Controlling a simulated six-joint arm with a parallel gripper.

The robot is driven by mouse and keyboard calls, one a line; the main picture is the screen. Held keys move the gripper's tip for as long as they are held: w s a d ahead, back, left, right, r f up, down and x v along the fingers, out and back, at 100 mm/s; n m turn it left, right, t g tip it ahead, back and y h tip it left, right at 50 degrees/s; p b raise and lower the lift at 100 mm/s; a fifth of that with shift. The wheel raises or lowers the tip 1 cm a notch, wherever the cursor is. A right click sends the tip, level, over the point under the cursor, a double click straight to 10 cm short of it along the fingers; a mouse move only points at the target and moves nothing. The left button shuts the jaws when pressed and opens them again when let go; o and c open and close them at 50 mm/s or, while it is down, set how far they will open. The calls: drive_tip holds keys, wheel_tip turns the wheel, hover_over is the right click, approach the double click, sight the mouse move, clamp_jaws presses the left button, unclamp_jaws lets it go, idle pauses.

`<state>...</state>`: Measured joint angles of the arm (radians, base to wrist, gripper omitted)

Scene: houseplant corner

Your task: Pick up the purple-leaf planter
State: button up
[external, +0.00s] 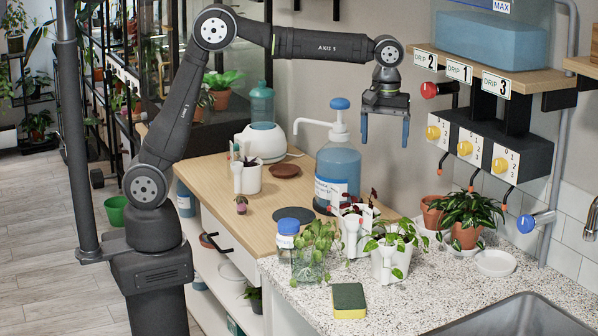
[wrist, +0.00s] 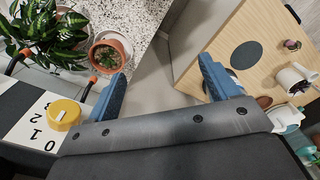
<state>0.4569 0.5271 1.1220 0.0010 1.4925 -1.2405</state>
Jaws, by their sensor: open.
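The purple-leaf planter is a white pot (external: 353,239) with dark red-purple leaves (external: 350,205). In the external view it stands near the back of the speckled counter, just in front of a large blue bottle and partly hidden by green plants. I cannot make it out in the wrist view. My gripper (external: 385,132) is open and empty, pointing down, high above the counter and up and to the right of the planter in the picture. Its two blue fingers also show wide apart in the wrist view (wrist: 163,76).
A white pothos pot (external: 390,262) stands close beside the planter on its right, a glass jar with cuttings (external: 308,268) to its left. The blue pump bottle (external: 338,165) rises behind. Valve boxes (external: 487,143) and a shelf are right of my gripper. A sponge (external: 348,300) lies in front.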

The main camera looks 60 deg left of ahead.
drive_tip(key=shift+o, duration=0.4)
drive_tip(key=o, duration=0.4)
drive_tip(key=shift+c, duration=0.2)
wheel_tip(320, 180, up, 5)
drive_tip(key=a, duration=0.1)
drive_tip(key=w+a+m, duration=0.2)
drive_tip(key=a+m, duration=0.1)
drive_tip(key=a, duration=1.3)
drive_tip(key=w+a+m, duration=0.2)
drive_tip(key=w+a, duration=0.1)
drive_tip(key=a, duration=1.2)
drive_tip(key=m, duration=0.6)
hover_over(247, 170)
drive_tip(key=w+a, duration=0.2)
drive_tip(key=a, duration=0.2)
wheel_tip(247, 170, down, 35)
drive_tip(key=shift+s+a+r, duration=0.1)
drive_tip(key=shift+a+r, duration=0.05)
drive_tip(key=shift+r, duration=0.05)
